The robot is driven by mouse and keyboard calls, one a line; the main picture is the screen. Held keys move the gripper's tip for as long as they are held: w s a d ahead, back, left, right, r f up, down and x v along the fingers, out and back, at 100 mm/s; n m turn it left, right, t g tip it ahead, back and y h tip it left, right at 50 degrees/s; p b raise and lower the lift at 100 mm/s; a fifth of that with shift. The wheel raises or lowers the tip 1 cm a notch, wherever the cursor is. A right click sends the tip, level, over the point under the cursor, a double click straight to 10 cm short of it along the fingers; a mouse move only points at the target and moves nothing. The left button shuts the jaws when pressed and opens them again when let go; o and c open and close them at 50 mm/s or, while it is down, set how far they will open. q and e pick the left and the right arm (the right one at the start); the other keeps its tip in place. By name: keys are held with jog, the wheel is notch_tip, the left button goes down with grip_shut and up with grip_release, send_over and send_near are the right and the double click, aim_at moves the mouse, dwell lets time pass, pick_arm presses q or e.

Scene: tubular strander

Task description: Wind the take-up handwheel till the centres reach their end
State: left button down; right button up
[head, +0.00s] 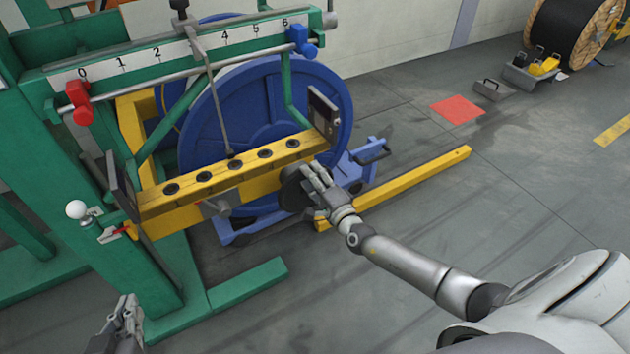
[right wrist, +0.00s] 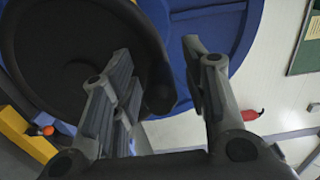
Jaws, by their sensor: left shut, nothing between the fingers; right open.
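The black handwheel (head: 291,190) is at the right end of the yellow beam, partly hidden behind my right gripper (head: 318,187). In the right wrist view the dark handwheel (right wrist: 50,50) fills the upper left, and its rim passes between the spread fingers of my right gripper (right wrist: 158,85). The gripper is open; contact with the rim cannot be told. My left gripper (head: 126,318) is shut and empty at the lower left, away from the handwheel. The blue reel (head: 235,110) stands behind the yellow beam (head: 215,185). The centres cannot be made out clearly.
A green frame (head: 60,190) with a numbered scale (head: 140,58) stands at the left, carrying a red clamp (head: 78,102) and a blue clamp (head: 302,40). A yellow bar (head: 415,185) lies on the floor to the right.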

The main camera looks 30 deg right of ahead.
jog(key=s, duration=1.2)
jog(key=shift+d, duration=0.15)
